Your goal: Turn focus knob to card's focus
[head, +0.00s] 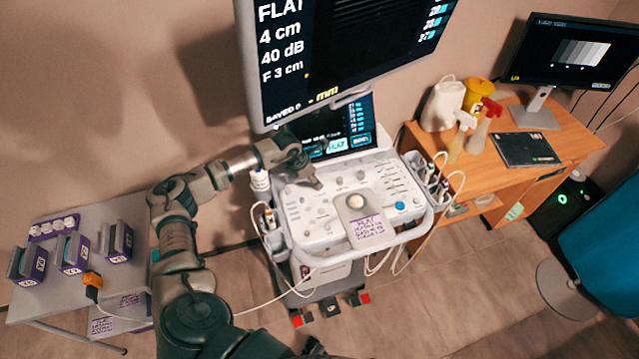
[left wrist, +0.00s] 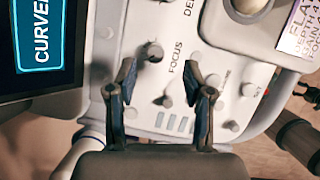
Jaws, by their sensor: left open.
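The focus knob (left wrist: 152,52) is a small round knob on the white console (left wrist: 230,75), beside the printed word FOCUS in the left wrist view. My left gripper (left wrist: 160,72) is open and empty, its fingers apart over the panel around the knob and label. I cannot tell whether a finger touches the knob. In the head view my left gripper (head: 310,178) is over the upper left of the console. The card (head: 368,228) lies on the console's front. It also shows in the left wrist view (left wrist: 298,28), its focus value cut off. The large monitor (head: 345,45) reads "F 3 cm".
Other knobs and buttons surround the focus knob. A small touchscreen (head: 345,140) stands behind the panel. A bottle (head: 260,180) and probe holders flank the console. A wooden desk (head: 560,145) stands right, a side table (head: 100,215) left.

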